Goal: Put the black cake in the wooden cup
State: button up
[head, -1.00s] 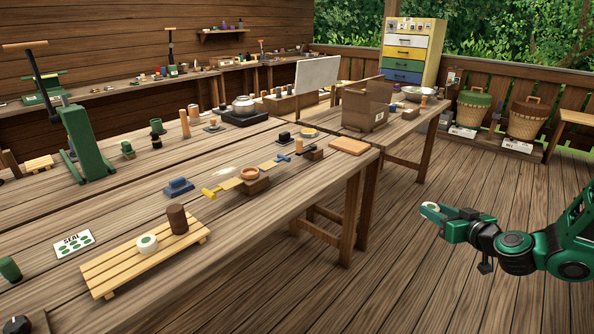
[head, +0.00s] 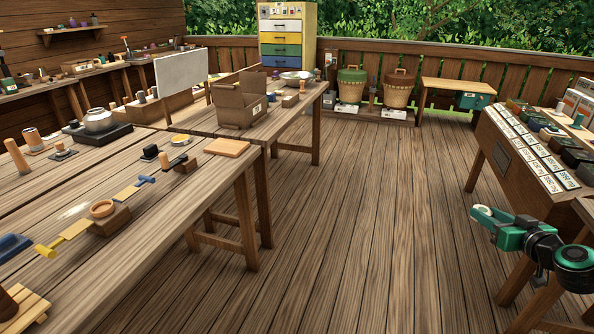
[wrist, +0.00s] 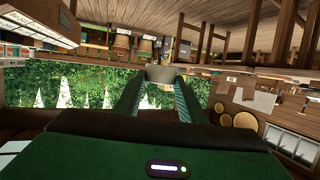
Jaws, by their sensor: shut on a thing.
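My gripper (head: 482,214) is at the right in the head view, held above the floor near a sloped rack. It is shut on a small pale, round thing (wrist: 162,76), which shows between the fingertips in the wrist view. I cannot tell whether this is a cake. A dark brown cylinder (head: 6,304), perhaps the wooden cup, stands on a slatted wooden tray (head: 33,308), cut off at the lower left of the head view. I cannot make out the black cake for certain; dark blocks (head: 577,158) sit on the rack.
The sloped rack (head: 517,150) with labelled cards stands at the right. A long wooden workbench (head: 150,225) with small tools, a wooden ring holder (head: 103,210) and an open carton (head: 241,108) fills the left. Open plank floor (head: 370,220) lies between them.

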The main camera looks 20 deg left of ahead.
aim_at(103, 209)
jog(key=u, duration=0.3)
jog(key=k, duration=0.35)
jog(key=u, duration=1.85)
jog(key=i, duration=0.5)
jog(key=u, duration=0.1)
